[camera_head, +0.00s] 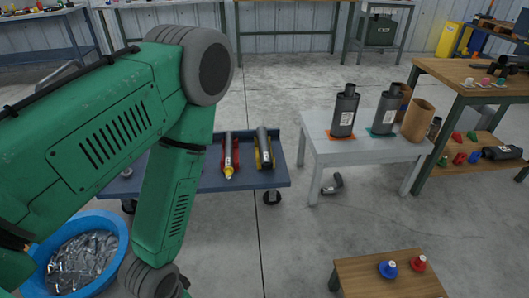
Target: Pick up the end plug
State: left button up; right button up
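A blue plug-like piece (388,269) and a red one (418,263) stand apart on a low wooden table (360,285) at the lower right; either could be the end plug, and I cannot tell which is meant. My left arm is the large green one at the left; it bends down and leaves the picture at the bottom edge, so its gripper is out of view. It hangs well to the left of the low table. My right arm and gripper do not show.
A white table (350,150) carries two upright dark mufflers (344,112) and brown cylinders (417,120). A blue cart (268,181) holds mufflers in red and yellow cradles. A blue tub (45,250) of metal parts stands lower left. The floor between cart and low table is clear.

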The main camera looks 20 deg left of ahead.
aim_at(390, 266)
jog(key=i+j+z, duration=0.1)
jog(key=j, duration=0.25)
jog(key=j+z, duration=0.1)
jog(key=j, duration=0.3)
jog(key=i+j+z, duration=0.25)
jog(key=i+j, duration=0.15)
jog(key=i+j+z, duration=0.25)
jog(key=i+j, duration=0.15)
jog(key=j, duration=0.2)
jog(key=i+z, duration=0.25)
jog(key=i, duration=0.25)
